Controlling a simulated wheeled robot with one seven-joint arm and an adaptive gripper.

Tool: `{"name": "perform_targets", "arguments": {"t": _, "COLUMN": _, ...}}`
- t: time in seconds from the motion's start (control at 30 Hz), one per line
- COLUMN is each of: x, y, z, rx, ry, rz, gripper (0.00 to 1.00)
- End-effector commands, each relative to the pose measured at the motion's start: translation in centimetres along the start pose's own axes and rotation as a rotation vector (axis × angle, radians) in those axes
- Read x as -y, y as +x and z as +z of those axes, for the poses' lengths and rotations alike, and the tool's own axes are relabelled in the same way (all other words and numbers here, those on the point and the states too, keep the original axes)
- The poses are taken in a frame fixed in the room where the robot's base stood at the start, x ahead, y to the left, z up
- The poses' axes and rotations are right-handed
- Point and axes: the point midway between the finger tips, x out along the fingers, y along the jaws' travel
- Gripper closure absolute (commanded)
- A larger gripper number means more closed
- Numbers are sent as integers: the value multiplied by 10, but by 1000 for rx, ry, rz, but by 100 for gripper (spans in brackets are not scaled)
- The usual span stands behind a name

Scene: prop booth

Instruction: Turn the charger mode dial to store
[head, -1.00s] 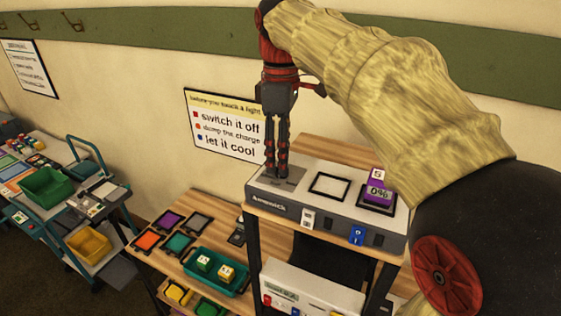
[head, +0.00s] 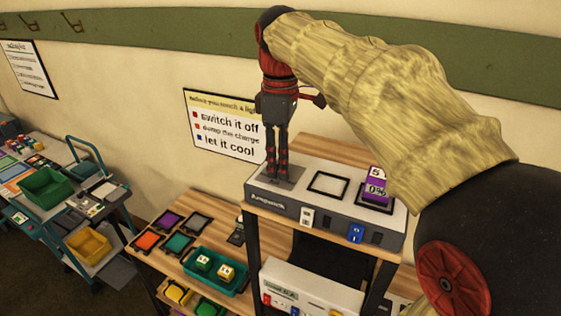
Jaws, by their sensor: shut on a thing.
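The charger (head: 290,210) is a grey and white box on top of the shelf unit in the head view. My gripper (head: 276,173) points straight down over the grey plate (head: 287,185) at the charger's left end. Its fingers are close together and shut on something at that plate. The mode dial is not clearly visible; the fingers hide that spot, and I cannot read any dial marking. A purple battery (head: 376,183) marked 5 and 0% stands in the charger's right bay. The middle bay (head: 328,184) is an empty black-framed white square.
A white switch (head: 307,218) and a blue switch (head: 356,233) are on the charger's front. A second white unit (head: 300,285) sits below. A teal tray (head: 228,283) holds two blocks. A cart (head: 108,248) with bins stands left. The wall sign (head: 222,125) is behind my gripper.

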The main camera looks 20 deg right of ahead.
Motion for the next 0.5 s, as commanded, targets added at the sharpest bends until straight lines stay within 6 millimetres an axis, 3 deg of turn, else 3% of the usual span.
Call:
{"name": "perform_targets", "arguments": {"t": 0.23, "x": 0, "y": -1, "z": 0, "rx": 0, "ry": 0, "rz": 1, "gripper": 100}}
{"name": "perform_targets", "arguments": {"t": 0.5, "x": 0, "y": -2, "z": 0, "rx": -1, "ry": 16, "rz": 2, "gripper": 100}}
